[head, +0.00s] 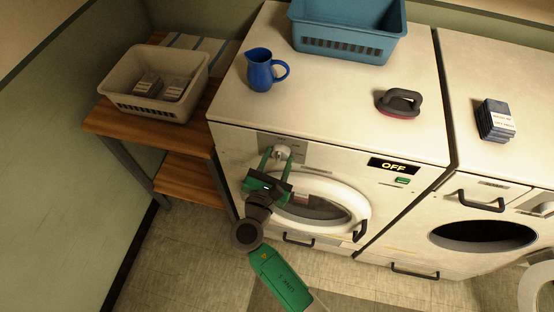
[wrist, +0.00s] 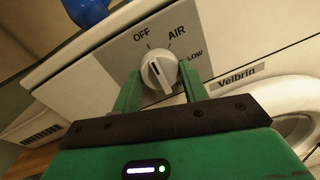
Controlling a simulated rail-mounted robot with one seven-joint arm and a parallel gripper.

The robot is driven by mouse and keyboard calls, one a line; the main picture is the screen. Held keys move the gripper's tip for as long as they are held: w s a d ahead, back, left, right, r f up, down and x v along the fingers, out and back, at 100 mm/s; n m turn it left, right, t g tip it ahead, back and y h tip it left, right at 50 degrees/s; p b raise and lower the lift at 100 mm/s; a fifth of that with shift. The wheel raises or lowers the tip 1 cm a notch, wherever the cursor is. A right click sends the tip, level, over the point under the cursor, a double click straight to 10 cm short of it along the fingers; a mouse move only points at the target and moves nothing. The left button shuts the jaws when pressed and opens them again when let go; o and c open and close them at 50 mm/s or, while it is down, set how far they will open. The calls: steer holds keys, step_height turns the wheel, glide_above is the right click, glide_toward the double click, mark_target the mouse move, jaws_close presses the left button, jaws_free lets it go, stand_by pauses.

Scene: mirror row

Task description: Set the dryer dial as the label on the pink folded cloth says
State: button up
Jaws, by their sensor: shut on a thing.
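The dryer dial (wrist: 158,74) is a pale round knob on a grey panel of the left machine, the dryer (head: 330,113). In the wrist view, OFF, AIR and LOW show around it, and its dark mark points up-left toward OFF; other settings are hidden or unclear. The dial also shows small in the head view (head: 281,150). My gripper (wrist: 157,84) is shut on the dial, one green finger on each side. The dryer display (head: 394,166) reads OFF. I see no pink folded cloth in either view.
A blue jug (head: 262,72), a blue basket (head: 348,42) and a dark-handled iron-like object (head: 399,103) stand on the dryer. A labelled dark blue folded stack (head: 495,120) lies on the right machine. A beige basket (head: 154,84) with grey folded items stands on the wooden shelf (head: 122,124).

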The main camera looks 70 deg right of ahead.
steer(key=m+b, duration=0.1)
steer(key=m, duration=0.3)
steer(key=m+b, duration=0.1)
steer(key=m, duration=0.1)
steer(key=m+b, duration=0.2)
steer(key=m, duration=0.1)
steer(key=shift+m+t+y, duration=0.3)
steer(key=shift+y, duration=0.1)
steer(key=m+b, duration=0.3)
steer(key=m, duration=0.1)
steer(key=shift+m+t+b, duration=0.3)
steer(key=shift+m+b, duration=0.1)
steer(key=shift+s+r+m+t+b, duration=0.15)
steer(key=shift+m+t+b, duration=0.15)
steer(key=shift+m+b, duration=1.4)
steer(key=shift+m, duration=0.3)
steer(key=o, duration=1)
